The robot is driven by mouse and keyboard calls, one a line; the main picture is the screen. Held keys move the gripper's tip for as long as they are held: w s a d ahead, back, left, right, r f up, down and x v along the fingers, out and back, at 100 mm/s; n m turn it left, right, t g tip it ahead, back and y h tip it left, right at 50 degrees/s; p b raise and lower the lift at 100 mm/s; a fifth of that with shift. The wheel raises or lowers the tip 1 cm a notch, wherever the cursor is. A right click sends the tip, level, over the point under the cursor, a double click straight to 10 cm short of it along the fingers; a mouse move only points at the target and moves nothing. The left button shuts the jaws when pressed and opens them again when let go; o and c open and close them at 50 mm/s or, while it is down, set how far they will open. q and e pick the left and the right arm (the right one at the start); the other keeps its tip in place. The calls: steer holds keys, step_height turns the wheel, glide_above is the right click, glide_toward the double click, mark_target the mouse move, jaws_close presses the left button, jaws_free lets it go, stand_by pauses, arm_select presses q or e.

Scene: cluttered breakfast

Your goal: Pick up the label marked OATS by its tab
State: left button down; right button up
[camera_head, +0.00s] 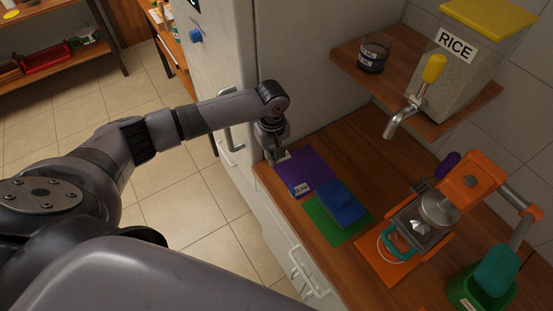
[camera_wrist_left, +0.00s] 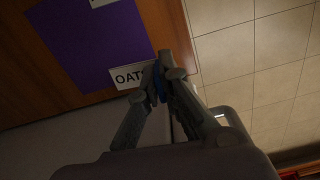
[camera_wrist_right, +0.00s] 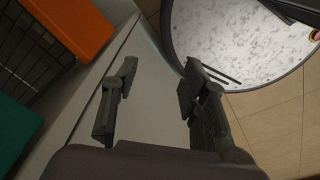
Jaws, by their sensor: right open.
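The OATS label (camera_wrist_left: 129,75) is a white card with black letters at the edge of a purple mat (camera_wrist_left: 91,40). Its blue tab (camera_wrist_left: 161,83) shows between the left fingertips. My left gripper (camera_wrist_left: 161,77) is shut on this tab; whether the card is clear of the surface cannot be told. In the head view my left gripper (camera_head: 273,155) points down at the mat's far left corner, with the white card (camera_head: 284,156) partly hidden beside it. My right gripper (camera_wrist_right: 158,72) is open and empty in the right wrist view.
A second white label (camera_head: 301,190) lies on the purple mat. A blue block (camera_head: 342,203) rests on a green mat (camera_head: 325,222). An orange machine (camera_head: 467,181) and the RICE dispenser (camera_head: 452,75) are to the right. The fridge stands behind the left gripper.

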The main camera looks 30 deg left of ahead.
arm_select(q)
steer(key=shift+r+p, duration=1.05)
steer(key=shift+p, duration=0.25)
steer(key=shift+d, duration=0.1)
stand_by(0.5)
